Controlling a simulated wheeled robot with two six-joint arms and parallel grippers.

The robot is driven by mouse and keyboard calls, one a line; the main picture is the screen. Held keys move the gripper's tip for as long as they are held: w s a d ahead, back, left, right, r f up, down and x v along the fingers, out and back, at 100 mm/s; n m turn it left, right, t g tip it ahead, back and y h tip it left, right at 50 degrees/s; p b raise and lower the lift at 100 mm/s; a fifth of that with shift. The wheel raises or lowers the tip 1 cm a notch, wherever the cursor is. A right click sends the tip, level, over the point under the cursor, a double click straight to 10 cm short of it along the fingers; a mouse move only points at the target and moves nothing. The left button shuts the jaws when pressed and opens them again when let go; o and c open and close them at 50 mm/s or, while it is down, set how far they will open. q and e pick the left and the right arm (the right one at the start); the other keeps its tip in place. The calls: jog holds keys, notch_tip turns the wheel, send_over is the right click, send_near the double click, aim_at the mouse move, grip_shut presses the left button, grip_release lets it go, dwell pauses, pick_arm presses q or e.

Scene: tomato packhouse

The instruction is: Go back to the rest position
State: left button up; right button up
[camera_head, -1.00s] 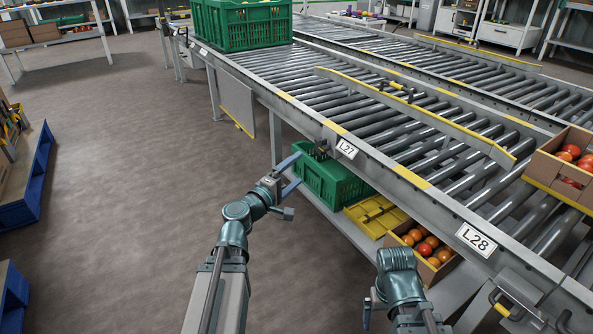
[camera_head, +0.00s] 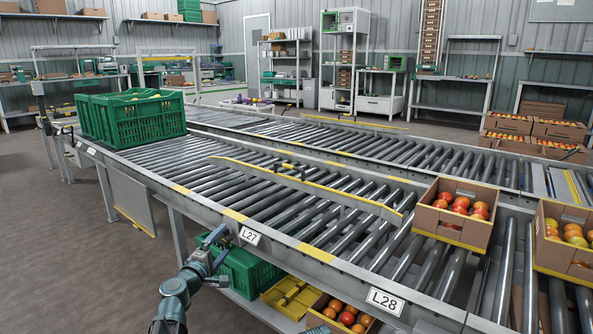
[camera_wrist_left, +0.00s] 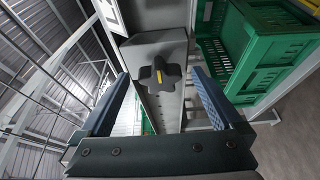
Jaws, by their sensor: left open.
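My left gripper (camera_head: 217,244) is open beside the near rail of the roller conveyor (camera_head: 330,255), by the L27 label (camera_head: 249,236). In the left wrist view its two blue-grey fingers (camera_wrist_left: 160,76) stand wide apart. A dark star-shaped knob (camera_wrist_left: 160,74) with a yellow mark shows between them on a grey metal part. I cannot tell whether the fingers touch it; nothing is seen gripped.
A green crate (camera_head: 248,274), a yellow tray (camera_head: 291,292) and a tomato box (camera_head: 318,312) sit below the conveyor. Green crates (camera_head: 146,128) and tomato boxes (camera_head: 447,233) stand on the rollers. Open floor (camera_head: 70,240) lies at the left.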

pick_arm(q)
jog(key=shift+x, duration=0.8)
